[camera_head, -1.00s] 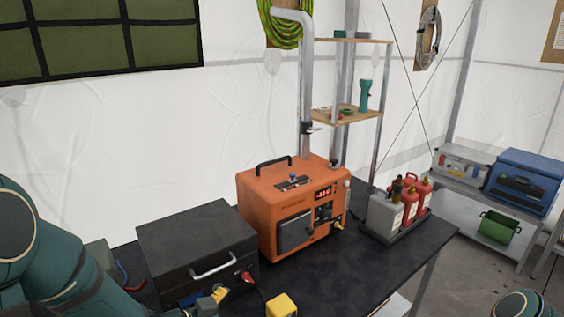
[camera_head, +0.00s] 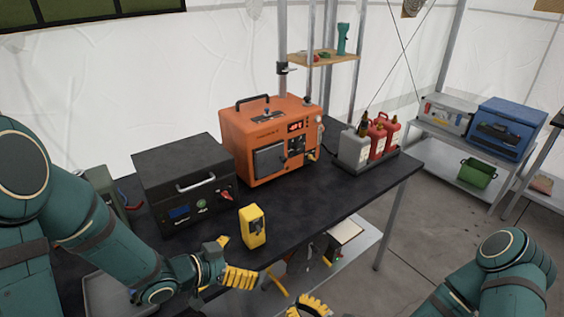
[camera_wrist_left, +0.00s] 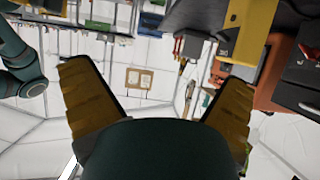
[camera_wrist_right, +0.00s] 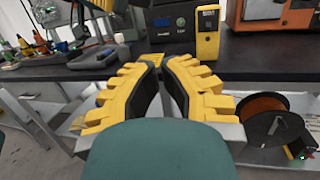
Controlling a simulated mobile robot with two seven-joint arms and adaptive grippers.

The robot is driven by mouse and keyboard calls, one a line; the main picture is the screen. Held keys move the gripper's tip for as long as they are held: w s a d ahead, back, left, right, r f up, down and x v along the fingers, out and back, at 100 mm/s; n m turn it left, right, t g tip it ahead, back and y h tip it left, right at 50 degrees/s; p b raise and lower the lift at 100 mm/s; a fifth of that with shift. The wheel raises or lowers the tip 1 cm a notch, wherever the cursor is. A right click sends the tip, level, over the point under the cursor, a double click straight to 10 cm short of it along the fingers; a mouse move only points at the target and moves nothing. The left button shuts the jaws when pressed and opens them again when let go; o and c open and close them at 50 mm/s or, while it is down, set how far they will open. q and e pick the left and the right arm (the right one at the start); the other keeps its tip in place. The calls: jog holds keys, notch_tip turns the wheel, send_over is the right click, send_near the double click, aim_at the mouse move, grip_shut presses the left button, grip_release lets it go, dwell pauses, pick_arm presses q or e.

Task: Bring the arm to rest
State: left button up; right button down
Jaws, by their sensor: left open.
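My left arm enters from the left in the head view, and its gripper (camera_head: 244,260) is in front of the table's near edge, close to a yellow handheld device (camera_head: 253,228). The left wrist view shows its two yellow fingers (camera_wrist_left: 155,100) spread wide with nothing between them. My right arm enters at the lower right, and its gripper (camera_head: 310,304) is partly cut off at the bottom edge. In the right wrist view its fingers (camera_wrist_right: 162,64) are together at the tips, with nothing seen held, facing the table front.
The black table (camera_head: 330,205) carries a black case (camera_head: 185,180), an orange machine (camera_head: 268,140) and a tray of bottles (camera_head: 370,145). A cable spool (camera_wrist_right: 270,125) is under the table. A shelf with a blue box (camera_head: 505,128) stands at right. The floor (camera_head: 435,220) between is clear.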

pick_arm(q)
notch_tip(320, 180, down, 9)
jog(key=a+n+y, duration=0.2)
jog(key=n+y, duration=0.2)
jog(key=n, duration=0.1)
pick_arm(e)
jog(key=s+a+f+n+g, duration=0.2)
jog(key=s+n+g, duration=0.5)
jog(key=g, duration=0.2)
jog(key=s+a+f+n+g, duration=0.2)
jog(key=s+f+n+g, duration=0.1)
jog(key=s+n+g, duration=0.45)
jog(key=w+d+f+n+h, duration=0.2)
jog(key=d+f+n+h, duration=0.5)
jog(key=d+f+h, duration=0.2)
pick_arm(q)
jog(key=s+f+n+g+y, duration=0.2)
jog(key=s+f+n+g, duration=0.4)
jog(key=s+f, duration=0.4)
jog(key=shift+s+d+f+n, duration=0.35)
jog(key=shift+d+f+n, duration=0.05)
jog(key=shift+f, duration=0.3)
pick_arm(e)
jog(key=w+d+n+t+h, duration=0.1)
jog(key=w+n+t, duration=0.2)
jog(key=w, duration=0.7)
jog(key=t, duration=0.2)
jog(key=shift+r+t+h, duration=0.2)
jog(key=shift+t+h, duration=0.15)
jog(key=shift+h, duration=0.05)
